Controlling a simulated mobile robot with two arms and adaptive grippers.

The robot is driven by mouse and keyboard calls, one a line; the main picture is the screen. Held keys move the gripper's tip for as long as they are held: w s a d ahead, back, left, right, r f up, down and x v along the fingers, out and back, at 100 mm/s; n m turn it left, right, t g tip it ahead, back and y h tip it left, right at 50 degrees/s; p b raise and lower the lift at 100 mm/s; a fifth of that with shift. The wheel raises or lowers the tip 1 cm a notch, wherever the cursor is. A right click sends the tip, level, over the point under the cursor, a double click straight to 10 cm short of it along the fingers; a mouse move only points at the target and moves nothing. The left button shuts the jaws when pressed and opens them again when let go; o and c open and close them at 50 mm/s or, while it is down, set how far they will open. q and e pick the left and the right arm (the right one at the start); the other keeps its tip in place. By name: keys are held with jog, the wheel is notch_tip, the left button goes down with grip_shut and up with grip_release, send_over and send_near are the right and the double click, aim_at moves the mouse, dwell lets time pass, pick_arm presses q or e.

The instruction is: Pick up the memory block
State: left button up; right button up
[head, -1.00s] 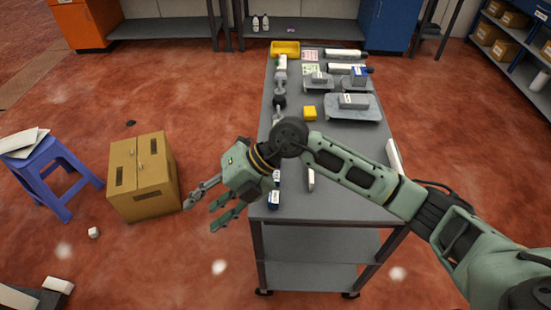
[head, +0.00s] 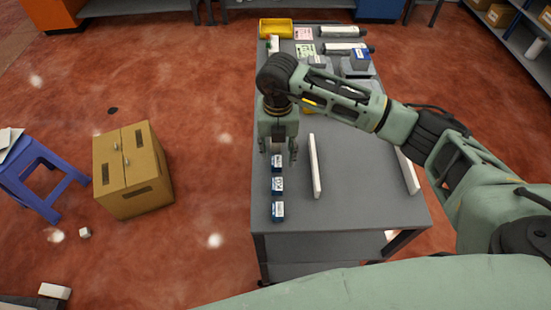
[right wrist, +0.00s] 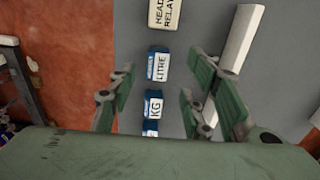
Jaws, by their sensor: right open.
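No block has a readable "memory" label. Three small blue-and-white blocks stand in a row along the table's left side. The far one (head: 277,162) reads LITRE in the right wrist view (right wrist: 158,64). The middle one (head: 277,185) reads KG there (right wrist: 152,104). The near one (head: 278,210) is mostly hidden in that view. A pale block marked HEAD RELAY (right wrist: 166,14) lies beyond them. My right gripper (head: 278,155) points down over the far end of the row. It is open and empty, its fingers either side of the row in the wrist view. My left gripper is out of view.
The grey table (head: 350,215) has bare room at the front. A yellow tray (head: 276,29) is at the far end. A cardboard box (head: 132,170) stands on the floor.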

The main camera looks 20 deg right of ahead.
aim_at(276, 161)
jog(key=shift+s+a+f+p, duration=0.1)
jog(key=shift+s+f+p, duration=0.05)
jog(key=shift+f+p, duration=0.35)
jog(key=shift+s+a+f+p, duration=0.1)
jog(key=shift+f+p, duration=0.25)
jog(key=shift+f, duration=0.25)
jog(key=shift+w+f, duration=0.15)
jog(key=shift+f, duration=1.3)
jog(key=c, duration=0.9)
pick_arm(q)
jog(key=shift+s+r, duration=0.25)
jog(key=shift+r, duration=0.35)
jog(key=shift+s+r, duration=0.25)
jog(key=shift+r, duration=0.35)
pick_arm(e)
jog(key=shift+w, duration=0.1)
jog(key=shift+c, duration=0.9)
